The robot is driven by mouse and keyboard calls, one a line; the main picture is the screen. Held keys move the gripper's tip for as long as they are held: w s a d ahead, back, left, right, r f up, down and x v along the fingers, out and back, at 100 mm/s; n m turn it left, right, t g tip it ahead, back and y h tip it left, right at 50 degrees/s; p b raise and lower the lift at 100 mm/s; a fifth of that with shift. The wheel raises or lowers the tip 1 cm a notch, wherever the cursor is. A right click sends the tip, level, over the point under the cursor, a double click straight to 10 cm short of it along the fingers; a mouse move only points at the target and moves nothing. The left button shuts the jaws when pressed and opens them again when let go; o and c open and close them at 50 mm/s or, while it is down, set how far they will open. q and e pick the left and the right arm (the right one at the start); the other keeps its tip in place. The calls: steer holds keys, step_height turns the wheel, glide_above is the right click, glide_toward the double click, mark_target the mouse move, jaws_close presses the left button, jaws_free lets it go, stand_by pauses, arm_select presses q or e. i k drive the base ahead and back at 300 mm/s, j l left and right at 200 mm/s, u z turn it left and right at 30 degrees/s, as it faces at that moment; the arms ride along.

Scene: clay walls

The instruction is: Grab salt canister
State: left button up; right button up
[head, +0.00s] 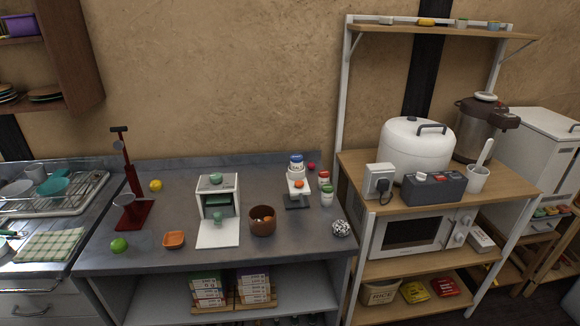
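The salt canister (296,164) is small, with blue and white bands and lettering on its front. It stands upright toward the back right of the grey metal counter (150,252), at or on a small white stand (293,190) with a dark base. An orange thing (299,184) in front covers part of the view of its lower end, so I cannot tell exactly what it rests on. Neither of my grippers shows in the head view.
Jars with red (324,175) and green (327,191) lids stand right of the canister, and a patterned ball (340,229) lies nearer. A brown bowl (263,226), a white box (219,236) and a red press (134,212) stand left. A shelf rack (345,110) borders the counter's right.

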mark_target(296, 161)
steer(key=i+l+u, duration=0.65)
steer(key=i+l, duration=0.2)
steer(key=l, duration=0.1)
